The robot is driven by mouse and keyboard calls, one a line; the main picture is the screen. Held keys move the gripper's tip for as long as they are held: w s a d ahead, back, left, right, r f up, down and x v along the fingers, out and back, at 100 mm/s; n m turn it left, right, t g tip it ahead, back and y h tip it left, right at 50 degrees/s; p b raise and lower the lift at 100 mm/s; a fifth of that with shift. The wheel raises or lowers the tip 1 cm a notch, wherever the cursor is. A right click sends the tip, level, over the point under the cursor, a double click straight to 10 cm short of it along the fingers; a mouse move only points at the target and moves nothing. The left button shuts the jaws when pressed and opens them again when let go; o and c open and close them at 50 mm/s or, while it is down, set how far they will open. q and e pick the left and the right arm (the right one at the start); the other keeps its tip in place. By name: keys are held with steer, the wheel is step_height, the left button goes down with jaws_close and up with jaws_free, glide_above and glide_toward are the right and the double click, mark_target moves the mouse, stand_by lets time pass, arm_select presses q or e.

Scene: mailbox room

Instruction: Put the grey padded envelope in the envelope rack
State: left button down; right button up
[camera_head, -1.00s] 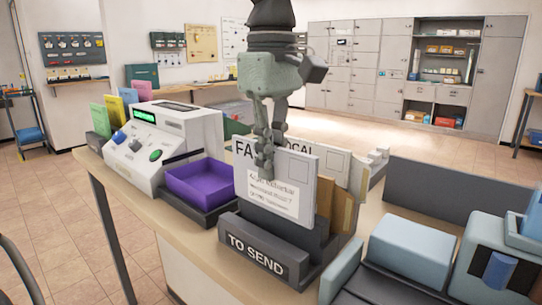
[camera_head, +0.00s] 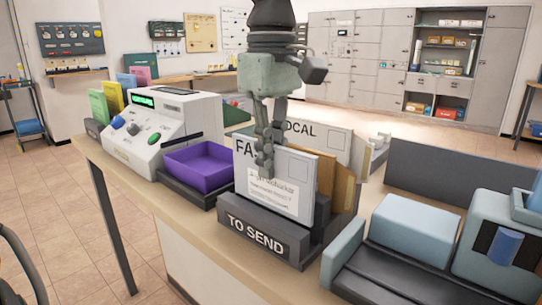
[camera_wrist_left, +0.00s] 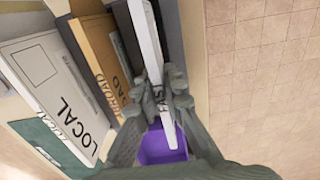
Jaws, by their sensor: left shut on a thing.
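The grey padded envelope (camera_head: 298,178) stands upright with a white address label on its face. My left gripper (camera_head: 266,165) is shut on its upper edge from above; its fingers overlap part of the label. The envelope rack (camera_head: 255,233) is dark grey and marked "TO SEND". The envelope's lower edge is hidden behind the rack's front plate, so its contact with the bottom is not visible. In the left wrist view, the envelope (camera_wrist_left: 147,40) is a thin pale strip between the fingers (camera_wrist_left: 160,88). My right gripper is not in view.
Brown envelopes (camera_head: 343,192) and a white one marked "LOCAL" (camera_head: 334,144) stand behind in the rack. A purple tray (camera_head: 200,168) and a white machine (camera_head: 155,135) are at left. A blue-grey machine (camera_head: 415,222) is at right.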

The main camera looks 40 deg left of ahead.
mark_target(271, 207)
arm_select(q)
steer(key=shift+f+b, duration=1)
steer(key=shift+f, duration=0.65)
steer(key=shift+s+f+b, duration=0.2)
steer(key=shift+f+b, duration=0.1)
steer(key=shift+f, duration=0.15)
steer(key=c, duration=1.6)
jaws_free()
steer(key=shift+f, duration=0.15)
steer(key=shift+o, duration=0.2)
steer(key=shift+w+f, duration=0.1)
steer(key=shift+w, duration=0.05)
steer(key=shift+w+r+p, duration=0.1)
steer(key=shift+r+p, duration=0.35)
steer(key=shift+r, duration=0.2)
step_height(271, 207, up, 6)
steer(key=p, duration=0.5)
steer(key=shift+r, duration=0.15)
